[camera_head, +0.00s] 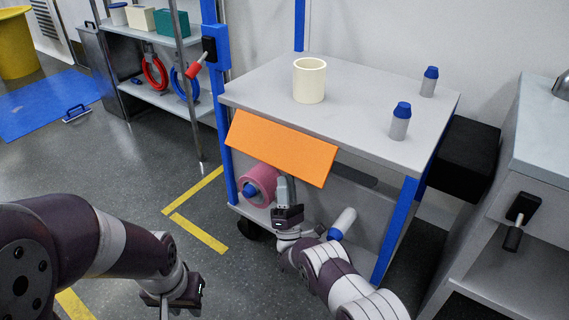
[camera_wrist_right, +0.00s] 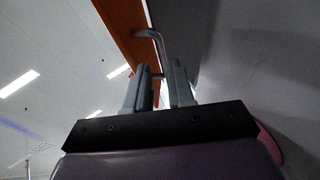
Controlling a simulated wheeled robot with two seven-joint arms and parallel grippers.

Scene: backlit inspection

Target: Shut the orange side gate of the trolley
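The trolley (camera_head: 240,93) stands in the middle of the head view. Its orange side gate (camera_head: 283,146) hangs along the near side below the top, tilted outward with its lower edge away from the frame. The gate's orange underside (camera_wrist_right: 127,30) and a bent grey handle (camera_wrist_right: 147,33) show in the right wrist view. My right gripper (camera_head: 286,186) is under the gate, pointing up. In the wrist view its fingers (camera_wrist_right: 161,75) are apart, with the handle at their tips; whether they touch it is unclear. My left gripper (camera_head: 172,304) is low at left, away from the trolley, its fingers unclear.
A cream cylinder (camera_head: 309,81) and two blue-capped bottles (camera_head: 400,122) (camera_head: 428,82) stand on the trolley top. A pink roll (camera_head: 258,186) lies on the lower shelf beside my right gripper. A grey cabinet (camera_head: 540,150) stands close at right.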

